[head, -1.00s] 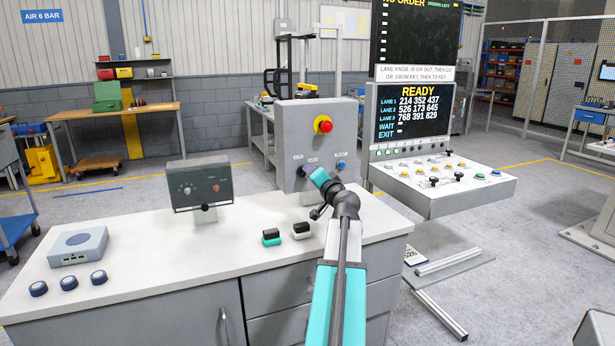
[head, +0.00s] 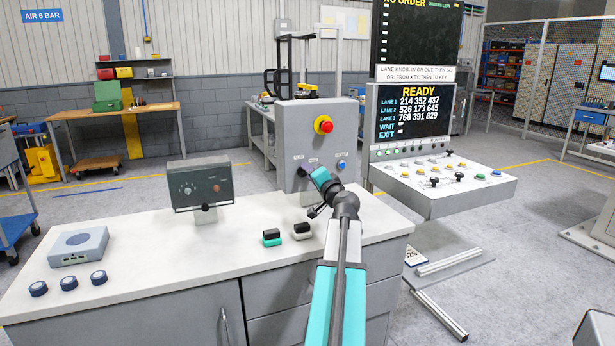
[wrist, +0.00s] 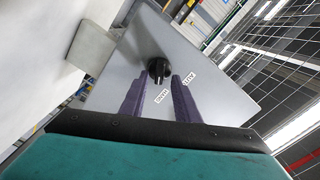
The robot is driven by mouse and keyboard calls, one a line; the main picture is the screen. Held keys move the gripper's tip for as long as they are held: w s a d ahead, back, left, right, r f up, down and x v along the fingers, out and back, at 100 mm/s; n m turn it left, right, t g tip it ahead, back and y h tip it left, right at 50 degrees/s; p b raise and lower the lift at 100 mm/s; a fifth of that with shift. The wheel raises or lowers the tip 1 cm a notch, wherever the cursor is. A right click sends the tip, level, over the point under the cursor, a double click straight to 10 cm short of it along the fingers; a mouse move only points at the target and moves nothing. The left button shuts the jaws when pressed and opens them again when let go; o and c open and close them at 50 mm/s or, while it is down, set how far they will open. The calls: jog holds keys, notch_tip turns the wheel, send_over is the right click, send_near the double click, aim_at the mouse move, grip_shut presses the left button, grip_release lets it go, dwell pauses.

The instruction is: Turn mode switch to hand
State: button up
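The mode switch is a black rotary knob (wrist: 159,69) on the face of a grey control box (head: 290,128). White labels stand beside it in the wrist view; one appears to read HAND and another AUTO. My gripper (wrist: 160,80) points at the box face. Its two purple fingers are apart, with the knob between and just beyond their tips. I cannot tell whether either finger touches it. In the head view my gripper (head: 310,171) is at the lower part of the box and partly hides the switch.
A red emergency button (head: 323,124) on a yellow base sits above on the box. A blue button (head: 342,165) is to the right of the gripper. A grey-green instrument (head: 202,185) stands on the worktop (head: 150,225). A display console (head: 445,190) stands at the right.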

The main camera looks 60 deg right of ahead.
jog(key=shift+s, duration=0.15)
jog(key=b+v, duration=0.1)
jog(key=v, duration=1.2)
jog(key=shift+s+a, duration=0.25)
dwell(0.6)
